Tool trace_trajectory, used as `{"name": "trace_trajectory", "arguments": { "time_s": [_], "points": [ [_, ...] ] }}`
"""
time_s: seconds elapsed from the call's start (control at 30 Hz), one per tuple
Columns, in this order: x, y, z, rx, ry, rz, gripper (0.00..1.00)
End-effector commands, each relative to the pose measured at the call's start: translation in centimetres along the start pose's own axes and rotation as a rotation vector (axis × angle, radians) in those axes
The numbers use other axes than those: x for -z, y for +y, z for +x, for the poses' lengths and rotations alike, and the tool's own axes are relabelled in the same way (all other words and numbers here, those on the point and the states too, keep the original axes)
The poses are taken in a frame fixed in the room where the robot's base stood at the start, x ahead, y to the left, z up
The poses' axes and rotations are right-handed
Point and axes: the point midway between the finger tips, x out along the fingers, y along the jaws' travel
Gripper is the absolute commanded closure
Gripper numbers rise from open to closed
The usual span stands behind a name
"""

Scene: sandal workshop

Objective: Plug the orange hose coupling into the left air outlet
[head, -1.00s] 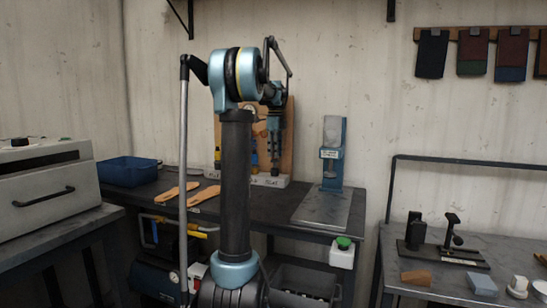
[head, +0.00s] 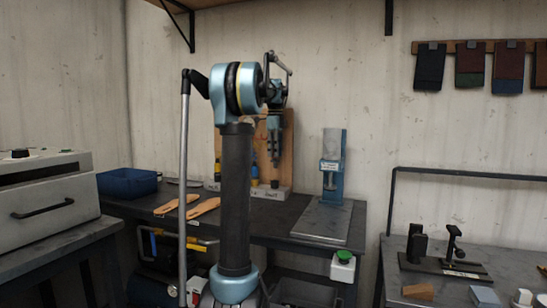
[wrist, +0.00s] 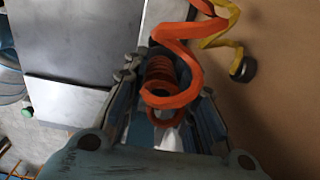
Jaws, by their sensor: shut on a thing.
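My gripper (head: 275,163) points down in front of the brown wooden board (head: 288,155), above the white labelled block (head: 270,192) on the bench. In the wrist view my gripper (wrist: 168,98) is shut on the orange hose coupling, whose body is largely hidden between the fingers. Its orange coiled hose (wrist: 178,48) rises from between the fingers towards the top. A yellow hose (wrist: 222,25) with a dark end piece (wrist: 243,69) hangs to the right, apart from my fingers. I cannot make out the left air outlet in either view.
A blue press (head: 333,165) on a grey plate (head: 322,222) stands right of the board. Two tan soles (head: 190,206) and a blue bin (head: 127,184) lie to the left on the bench. A green-button box (head: 343,266) hangs at the bench's front edge.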

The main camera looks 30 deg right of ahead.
Motion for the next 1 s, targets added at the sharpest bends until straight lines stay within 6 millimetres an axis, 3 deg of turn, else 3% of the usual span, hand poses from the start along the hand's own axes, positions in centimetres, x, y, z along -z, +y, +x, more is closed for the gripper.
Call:
{"name": "trace_trajectory", "arguments": {
  "time_s": [0.6, 1.0],
  "points": [
    [0.0, 0.0, -3.5, 0.000, 0.000, 0.000, 0.92],
    [0.0, 0.0, -4.1, 0.000, 0.000, 0.000, 0.92]
  ]
}}
